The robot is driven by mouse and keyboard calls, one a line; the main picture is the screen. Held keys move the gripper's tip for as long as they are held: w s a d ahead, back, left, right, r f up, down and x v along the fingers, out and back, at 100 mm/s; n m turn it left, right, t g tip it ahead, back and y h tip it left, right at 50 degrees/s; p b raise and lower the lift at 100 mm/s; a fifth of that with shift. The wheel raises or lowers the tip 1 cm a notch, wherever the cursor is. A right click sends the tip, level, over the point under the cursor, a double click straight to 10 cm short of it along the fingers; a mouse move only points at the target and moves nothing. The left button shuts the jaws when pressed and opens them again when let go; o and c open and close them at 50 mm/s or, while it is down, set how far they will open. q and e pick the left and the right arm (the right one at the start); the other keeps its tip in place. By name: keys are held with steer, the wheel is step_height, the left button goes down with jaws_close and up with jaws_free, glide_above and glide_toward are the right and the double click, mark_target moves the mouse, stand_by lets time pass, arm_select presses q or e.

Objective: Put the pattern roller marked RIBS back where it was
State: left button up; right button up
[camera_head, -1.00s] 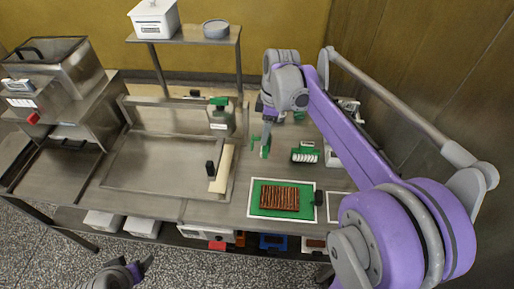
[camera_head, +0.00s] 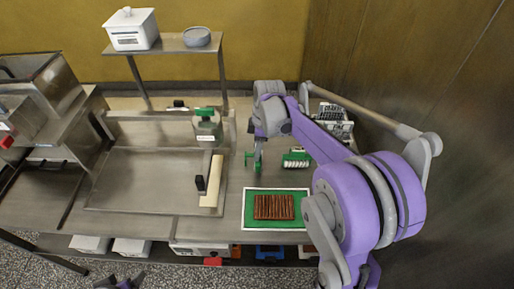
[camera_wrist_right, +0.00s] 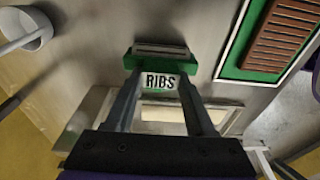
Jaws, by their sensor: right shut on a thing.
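The pattern roller marked RIBS (camera_wrist_right: 160,62) is between the fingers of my right gripper (camera_wrist_right: 160,95) in the right wrist view. Its white label faces the camera. In the head view my right gripper (camera_head: 259,147) hangs over the counter, shut on the roller, whose green part (camera_head: 258,166) shows below it. A second green roller with a pale ribbed face (camera_head: 296,160) stands on the counter to its right, partly behind my arm. My left gripper (camera_head: 122,283) shows only at the bottom edge, and its jaws are unclear.
A brown ribbed slab (camera_head: 273,207) lies on a green mat (camera_head: 250,222) in front of the gripper. A green-topped container (camera_head: 207,128) and a pale bar with a black knob (camera_head: 212,182) are to the left. A raised shelf (camera_head: 180,43) stands behind. A wood wall bounds the right.

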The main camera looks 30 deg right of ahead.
steer(key=shift+f, duration=0.3)
steer(key=shift+s+a+f+b, duration=0.1)
steer(key=shift+s+f+b, duration=0.1)
steer(key=shift+f+b, duration=0.15)
jaws_close()
steer(key=o, duration=1.3)
jaws_free()
steer(key=shift+c, duration=0.2)
steer(key=shift+r, duration=0.3)
step_height(320, 180, up, 12)
steer(key=d+p, duration=0.1)
steer(key=s+a+f+m+t, duration=0.1)
steer(key=s+a+f+m, duration=0.2)
steer(key=s, duration=0.3)
steer(key=s+a+f+m+t+h, duration=0.1)
steer(key=s+a+f+m+t, duration=0.1)
steer(key=s+a+f+m, duration=0.2)
steer(key=s+a+f+m+t, duration=0.2)
steer(key=s+a+f+m, duration=0.1)
steer(key=s, duration=0.5)
steer(key=shift+s+a+f+m, duration=0.15)
steer(key=shift+s+a+m, duration=0.05)
steer(key=shift+a+m, duration=0.8)
